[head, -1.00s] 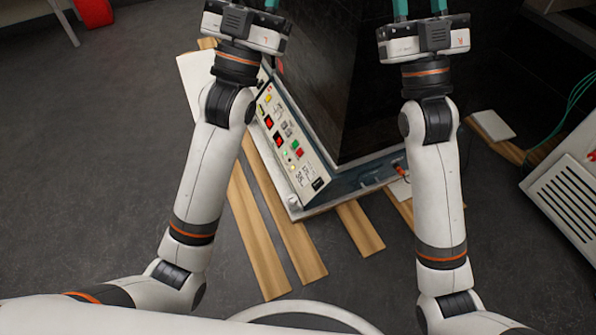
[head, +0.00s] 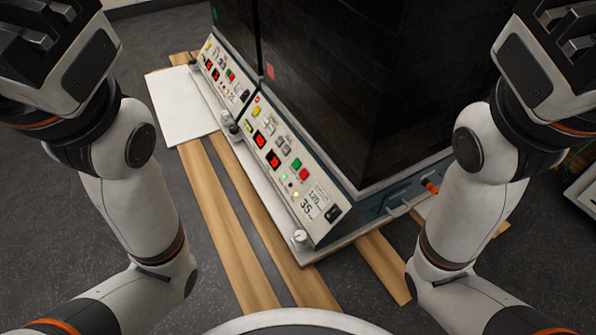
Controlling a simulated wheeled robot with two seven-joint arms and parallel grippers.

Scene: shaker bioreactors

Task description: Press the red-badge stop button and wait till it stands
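Two dark shaker cabinets stand in a row in the head view. The near cabinet (head: 350,100) carries a small red badge (head: 270,71) on its left front edge. Its sloped control panel (head: 278,150) has a green button (head: 296,163) and a red button (head: 304,174) beside it, two red displays, small lit lamps and labels reading about 120 and 35. The far cabinet carries a green badge (head: 215,13) above a similar panel (head: 222,70). My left gripper (head: 48,45) and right gripper (head: 556,48) are at the top corners, apart from the panels; their fingertips are out of frame.
The near cabinet stands on a pale base above wooden planks (head: 230,240). A white board (head: 182,105) lies at left. A metal handle and orange connector (head: 432,188) stick out on the near cabinet's right side. Dark floor is free at left.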

